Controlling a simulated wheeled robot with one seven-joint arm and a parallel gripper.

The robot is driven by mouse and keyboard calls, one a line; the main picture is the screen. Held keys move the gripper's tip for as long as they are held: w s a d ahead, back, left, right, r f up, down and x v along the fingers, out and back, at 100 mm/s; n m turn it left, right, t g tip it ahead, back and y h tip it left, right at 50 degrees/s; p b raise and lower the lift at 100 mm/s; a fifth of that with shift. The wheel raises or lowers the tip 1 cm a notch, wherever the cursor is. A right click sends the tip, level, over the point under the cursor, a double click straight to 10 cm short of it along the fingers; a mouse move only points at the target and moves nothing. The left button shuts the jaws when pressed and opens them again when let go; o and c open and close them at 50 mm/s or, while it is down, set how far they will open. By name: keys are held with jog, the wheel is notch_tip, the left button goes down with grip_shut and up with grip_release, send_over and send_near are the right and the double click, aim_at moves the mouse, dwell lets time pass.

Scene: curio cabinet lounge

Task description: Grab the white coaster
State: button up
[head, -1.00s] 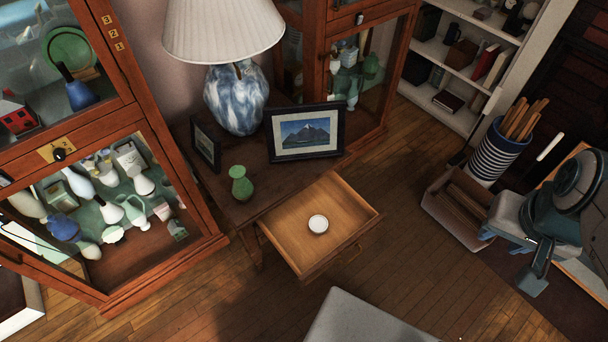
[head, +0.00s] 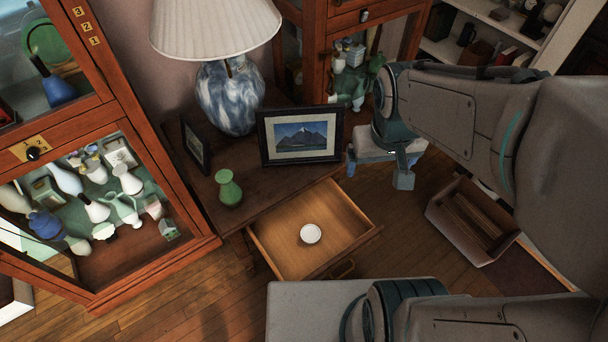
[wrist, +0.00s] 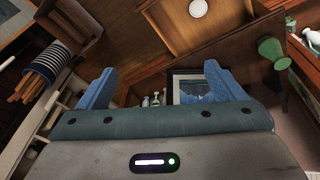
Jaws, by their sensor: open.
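The white coaster (head: 311,234) is a small round disc lying flat in the open wooden drawer (head: 275,226) of the dark side table. It also shows at the top of the wrist view (wrist: 198,8). My gripper (head: 378,172) is to the right of the table and drawer, apart from the coaster. In the wrist view its two blue fingers (wrist: 162,85) are spread wide with nothing between them. The coaster is fully visible in the head view.
On the side table (head: 262,197) stand a lamp (head: 230,95), a green vase (head: 229,188) and two picture frames, one with a mountain picture (head: 301,136). A glass cabinet (head: 100,265) stands left. A cardboard box (head: 472,222) is on the floor at right. The space above the drawer is clear.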

jog(key=w+a+f+n+b, duration=0.2)
jog(key=f+b, duration=0.1)
jog(key=f, duration=0.4)
jog(key=w+a+f+n+g+b, duration=0.1)
jog(key=w+a+f+b, duration=0.15)
jog(key=f, duration=0.45)
jog(key=w+a+f+n+b, duration=0.2)
jog(key=w+f+b, duration=0.15)
jog(key=f, duration=0.45)
jog(key=n+g+b, duration=0.1)
jog(key=n+b, duration=0.1)
jog(key=b, duration=0.5)
send_over(311, 233)
jog(key=shift+y, duration=0.4)
notch_tip(311, 233, down, 20)
jog(key=shift+d+r, duration=0.1)
jog(key=shift+a+f+b, duration=0.2)
jog(key=shift+f+b, duration=1.15)
jog(key=shift+f, duration=1.6)
jog(key=shift+c, duration=0.3)
jog(key=shift+r, duration=0.1)
jog(key=c, duration=1)
